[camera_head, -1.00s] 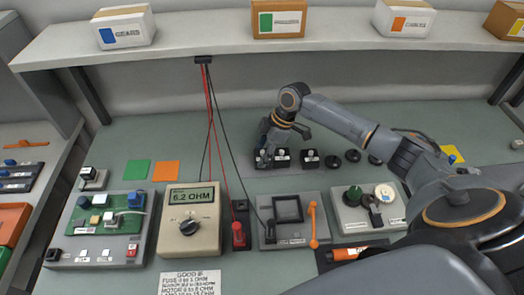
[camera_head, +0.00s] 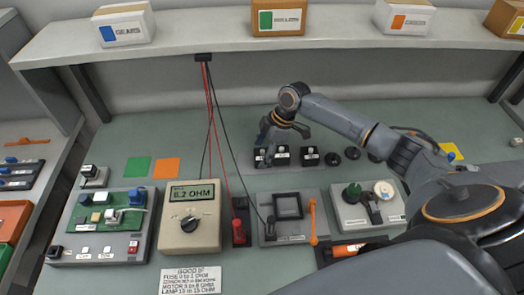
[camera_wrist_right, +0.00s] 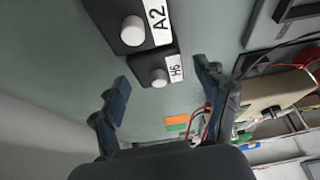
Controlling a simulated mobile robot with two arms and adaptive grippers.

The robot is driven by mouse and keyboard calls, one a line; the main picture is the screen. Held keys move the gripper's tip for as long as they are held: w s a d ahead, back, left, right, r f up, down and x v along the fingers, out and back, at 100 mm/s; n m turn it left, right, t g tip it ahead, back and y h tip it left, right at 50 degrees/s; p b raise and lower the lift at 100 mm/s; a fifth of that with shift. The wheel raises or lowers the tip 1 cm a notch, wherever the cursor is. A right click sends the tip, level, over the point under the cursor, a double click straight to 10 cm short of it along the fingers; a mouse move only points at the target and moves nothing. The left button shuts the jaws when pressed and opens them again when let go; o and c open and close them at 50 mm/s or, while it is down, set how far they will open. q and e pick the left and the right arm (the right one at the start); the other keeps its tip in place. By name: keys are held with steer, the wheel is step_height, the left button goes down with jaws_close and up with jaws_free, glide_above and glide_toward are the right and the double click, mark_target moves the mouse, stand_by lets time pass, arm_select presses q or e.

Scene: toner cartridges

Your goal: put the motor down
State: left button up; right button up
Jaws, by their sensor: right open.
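My right gripper (camera_head: 281,134) is open over the left end of a row of small black parts at the back of the bench. My left gripper is not in view.
The meter (camera_head: 190,218) reads 6.2 OHM. A fixture with a square frame (camera_head: 291,224) and an orange lever (camera_head: 313,220) stands in front of the row. A circuit board unit (camera_head: 103,228) is at left. Green (camera_head: 137,167) and orange (camera_head: 166,168) squares lie on open bench.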

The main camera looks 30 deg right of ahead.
steer(key=b+v, duration=0.1)
steer(key=v, duration=1.1)
steer(key=shift+b, duration=0.4)
steer(key=shift+s+f, duration=0.15)
steer(key=shift+f, duration=0.05)
